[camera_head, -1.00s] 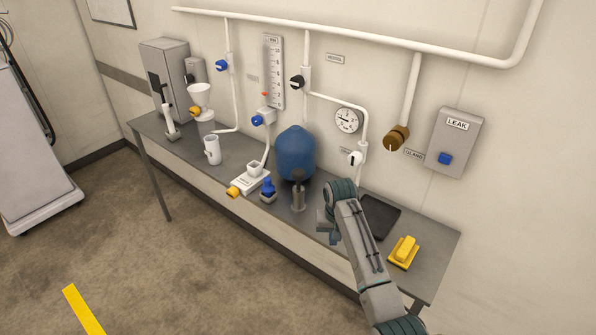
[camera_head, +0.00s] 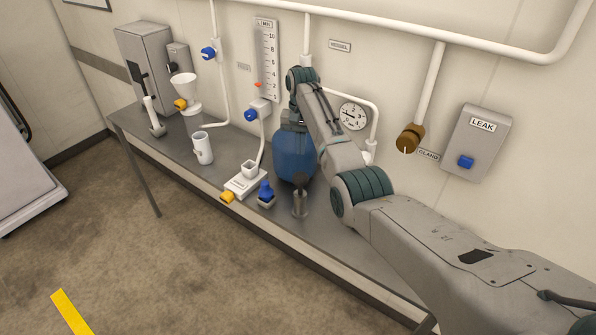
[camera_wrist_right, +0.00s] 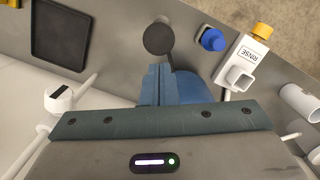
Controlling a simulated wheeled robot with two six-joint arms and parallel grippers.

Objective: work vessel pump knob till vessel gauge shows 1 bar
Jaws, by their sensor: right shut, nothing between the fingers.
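The blue vessel (camera_head: 293,155) stands on the bench against the wall, its top partly hidden by my right arm. The pump (camera_head: 300,197), with a dark knob, stands in front of it. In the right wrist view the round dark knob (camera_wrist_right: 158,37) lies just beyond my fingertips. My right gripper (camera_head: 292,120) is over the vessel's top, its fingers hard to make out there. The right wrist view shows its fingers (camera_wrist_right: 157,72) shut and empty, apart from the knob in the picture. The round gauge (camera_head: 354,116) is on the wall; its needle points left, the reading too small to be sure.
A blue knob (camera_head: 266,193) and a white rinse block (camera_head: 245,182) stand close left of the pump. A black tray (camera_wrist_right: 62,40) lies on the bench in the right wrist view. Pipes run along the wall.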

